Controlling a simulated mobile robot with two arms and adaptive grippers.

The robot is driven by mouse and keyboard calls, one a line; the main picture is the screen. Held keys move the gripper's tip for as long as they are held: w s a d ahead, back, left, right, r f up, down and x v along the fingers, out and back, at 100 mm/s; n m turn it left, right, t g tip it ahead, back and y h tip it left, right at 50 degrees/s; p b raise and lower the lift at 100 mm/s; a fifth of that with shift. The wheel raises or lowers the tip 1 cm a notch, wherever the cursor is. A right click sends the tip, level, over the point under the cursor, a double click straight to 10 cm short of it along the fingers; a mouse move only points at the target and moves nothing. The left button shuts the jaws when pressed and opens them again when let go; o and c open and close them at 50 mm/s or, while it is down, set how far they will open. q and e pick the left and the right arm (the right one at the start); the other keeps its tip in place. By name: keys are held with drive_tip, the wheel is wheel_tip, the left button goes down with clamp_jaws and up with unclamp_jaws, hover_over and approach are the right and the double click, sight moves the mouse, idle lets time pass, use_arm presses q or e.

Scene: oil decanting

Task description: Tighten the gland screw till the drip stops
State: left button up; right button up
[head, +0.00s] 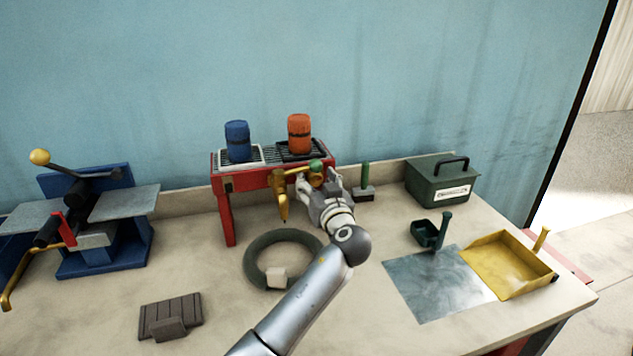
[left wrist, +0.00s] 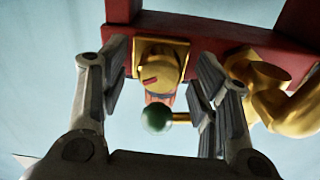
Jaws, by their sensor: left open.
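A brass tap (head: 281,200) hangs at the front of a red stand (head: 227,217). In the left wrist view, a round brass part (left wrist: 170,70) with a red mark sits on a square brass plate under the red bar; it looks like the gland screw. A green ball knob (left wrist: 156,118) on a short brass arm is just below it. The curved brass body (left wrist: 275,95) is at the right. My left gripper (head: 320,188) is open in front of the stand, its fingers on either side of the round part, apparently without gripping it. No drip is discernible.
A blue barrel (head: 237,140) and an orange barrel (head: 299,134) stand on the stand. A dark green ring (head: 259,247) lies below. A green box (head: 441,181), metal sheet (head: 437,283) and yellow pan (head: 507,263) are at right. A blue machine (head: 102,258) is at left.

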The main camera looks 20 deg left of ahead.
use_arm(q)
drive_tip(key=v, duration=1.2)
drive_tip(key=shift+w, duration=0.1)
